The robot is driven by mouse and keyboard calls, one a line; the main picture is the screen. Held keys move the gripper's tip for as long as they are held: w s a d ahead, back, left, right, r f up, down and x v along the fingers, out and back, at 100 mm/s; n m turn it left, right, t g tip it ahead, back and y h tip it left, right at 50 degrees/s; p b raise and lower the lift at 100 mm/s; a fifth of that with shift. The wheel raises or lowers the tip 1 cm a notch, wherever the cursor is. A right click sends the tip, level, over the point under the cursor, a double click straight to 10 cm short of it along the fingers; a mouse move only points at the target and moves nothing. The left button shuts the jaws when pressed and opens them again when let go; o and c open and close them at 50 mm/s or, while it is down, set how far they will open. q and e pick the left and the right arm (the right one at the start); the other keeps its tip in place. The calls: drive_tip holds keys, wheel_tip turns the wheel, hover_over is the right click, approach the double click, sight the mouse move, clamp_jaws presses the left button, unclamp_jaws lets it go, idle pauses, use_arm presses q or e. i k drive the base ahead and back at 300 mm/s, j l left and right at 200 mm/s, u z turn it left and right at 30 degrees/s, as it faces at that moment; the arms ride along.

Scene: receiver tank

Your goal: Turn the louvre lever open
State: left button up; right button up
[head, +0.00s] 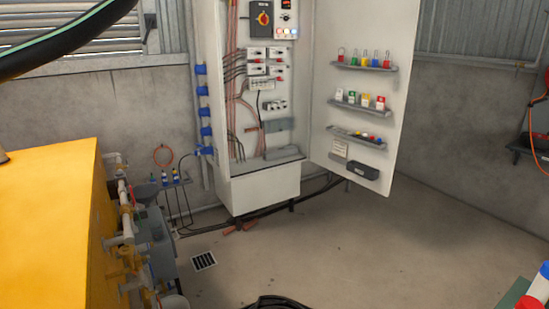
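The louvre (85,43) is at the upper left, set in the wall, with pale horizontal slats; light gaps show between some of them. A small dark lever (150,22) sits at the right side of the louvre frame, its upper end near the top edge of the view. A thick black hose with a green stripe (60,38) crosses in front of the louvre and hides part of it. I cannot tell exactly how far the slats are turned. Neither of my grippers can be made out in the head view.
A yellow housing (45,225) fills the lower left, with pipes and valves (130,240) along its side. An open electrical cabinet (265,100) stands in the middle, its door (360,100) swung right. A floor drain (203,260) lies in front.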

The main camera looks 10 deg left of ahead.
sight(151, 21)
drive_tip(key=i+u, duration=0.15)
drive_tip(key=i, duration=2.15)
